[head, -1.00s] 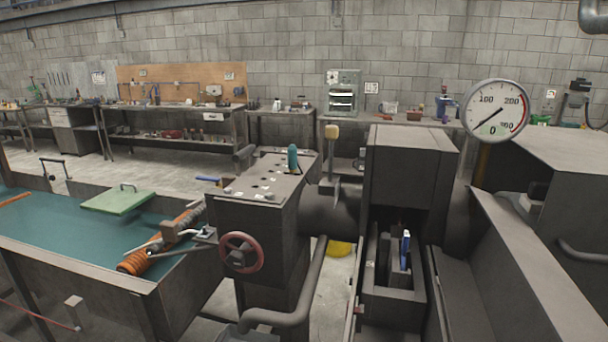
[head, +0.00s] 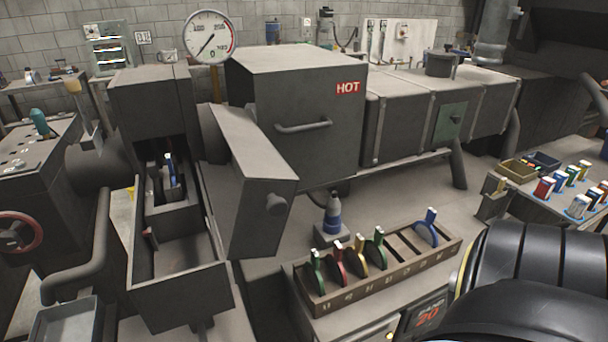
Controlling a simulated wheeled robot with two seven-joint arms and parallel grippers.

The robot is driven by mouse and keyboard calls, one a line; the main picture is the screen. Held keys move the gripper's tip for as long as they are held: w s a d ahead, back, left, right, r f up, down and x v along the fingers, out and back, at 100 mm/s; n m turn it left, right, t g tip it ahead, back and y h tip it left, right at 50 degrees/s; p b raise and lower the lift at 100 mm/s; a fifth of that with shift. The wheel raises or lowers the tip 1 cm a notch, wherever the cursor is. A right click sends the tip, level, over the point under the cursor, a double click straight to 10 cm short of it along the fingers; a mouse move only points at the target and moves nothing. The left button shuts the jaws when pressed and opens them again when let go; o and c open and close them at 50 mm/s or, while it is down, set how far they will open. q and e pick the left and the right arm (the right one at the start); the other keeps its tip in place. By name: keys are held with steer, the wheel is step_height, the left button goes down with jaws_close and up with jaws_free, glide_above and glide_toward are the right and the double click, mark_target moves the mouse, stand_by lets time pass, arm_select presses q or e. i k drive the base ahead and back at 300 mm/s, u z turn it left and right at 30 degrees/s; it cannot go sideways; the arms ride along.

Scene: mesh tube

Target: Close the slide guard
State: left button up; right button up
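A grey metal panel with a round knob, which looks like the slide guard (head: 248,165), stands tilted beside an open-topped trough (head: 178,303) left of centre in the head view. The trough is uncovered, and its inside shows. A small blue-handled piece (head: 169,172) stands upright in a block at the trough's far end, under a tall grey housing (head: 150,98). Neither of my grippers is in view. A dark rounded part at the bottom right looks like one of my arms.
A large grey box marked HOT (head: 300,100) with a bar handle stands behind the panel. A wooden rack (head: 385,282) with several coloured handled pieces lies to the right. A dial gauge (head: 209,37) and a red handwheel (head: 18,232) are at the left.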

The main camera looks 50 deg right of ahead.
mark_target(251, 196)
steer(key=u, duration=0.05)
steer(key=k, duration=0.7)
steer(key=z, duration=1)
steer(key=i, duration=1)
steer(key=u, duration=0.1)
